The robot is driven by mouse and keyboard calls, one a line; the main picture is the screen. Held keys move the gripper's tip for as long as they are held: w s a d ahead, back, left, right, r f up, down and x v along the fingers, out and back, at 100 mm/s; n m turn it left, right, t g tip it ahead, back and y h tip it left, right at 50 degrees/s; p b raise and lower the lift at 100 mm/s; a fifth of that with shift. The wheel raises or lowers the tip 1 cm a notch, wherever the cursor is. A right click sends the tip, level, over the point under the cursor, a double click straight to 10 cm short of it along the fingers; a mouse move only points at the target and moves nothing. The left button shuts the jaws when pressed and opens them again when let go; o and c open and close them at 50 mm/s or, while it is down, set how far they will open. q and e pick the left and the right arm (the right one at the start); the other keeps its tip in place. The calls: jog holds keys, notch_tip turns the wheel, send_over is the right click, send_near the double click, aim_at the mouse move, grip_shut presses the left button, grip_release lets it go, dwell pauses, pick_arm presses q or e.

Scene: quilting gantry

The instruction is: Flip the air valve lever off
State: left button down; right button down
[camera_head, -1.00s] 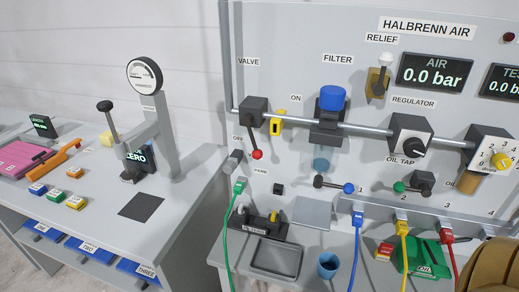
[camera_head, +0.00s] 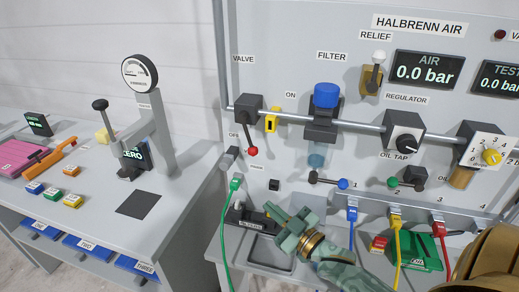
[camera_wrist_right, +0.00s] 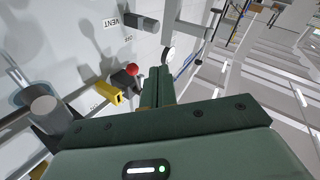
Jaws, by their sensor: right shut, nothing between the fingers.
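The air valve (camera_head: 248,107) is a dark block on the pipe under the VALVE label. Its lever ends in a red ball (camera_head: 253,151) and hangs downward, slightly to the right, near the OFF label. The red ball also shows in the right wrist view (camera_wrist_right: 132,69), just left of my fingers. My right gripper (camera_head: 272,210) is shut and empty, below the lever and apart from it in the head view. The wrist view shows its closed green fingers (camera_wrist_right: 158,82). My left gripper is not in view.
A yellow tag-like part (camera_head: 271,120) sits beside the valve near ON. The filter (camera_head: 326,105) and regulator (camera_head: 404,138) are on the same pipe to the right. A green hose (camera_head: 224,225) hangs left of my gripper. The AIR display (camera_head: 429,71) reads 0.0 bar.

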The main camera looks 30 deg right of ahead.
jog(key=d+r+m+t+y, duration=0.1)
jog(key=d+r+t+y, duration=0.1)
jog(key=d+r+t, duration=0.3)
jog(key=p, duration=0.2)
send_near(248, 137)
notch_tip(248, 137, up, 4)
jog(key=shift+w+a+f+b, duration=0.1)
jog(key=shift+w+f+b, duration=0.1)
jog(key=shift+w, duration=0.55)
jog(key=shift+w+a+f+b, duration=0.1)
jog(key=shift+w+b, duration=0.1)
jog(key=shift+w, duration=0.6)
jog(key=shift+w+a+f+b, duration=0.1)
jog(key=shift+w+f+b, duration=0.1)
jog(key=shift+w, duration=0.55)
jog(key=m+t+h+b, duration=0.1)
jog(key=b, duration=0.1)
jog(key=w+a+m+t+b, duration=0.1)
jog(key=b, duration=0.2)
jog(key=f+m+t+h+b, duration=0.1)
jog(key=m+b, duration=0.1)
jog(key=shift+w+a+h, duration=0.25)
jog(key=shift+w+h, duration=0.05)
jog(key=shift+w, duration=0.1)
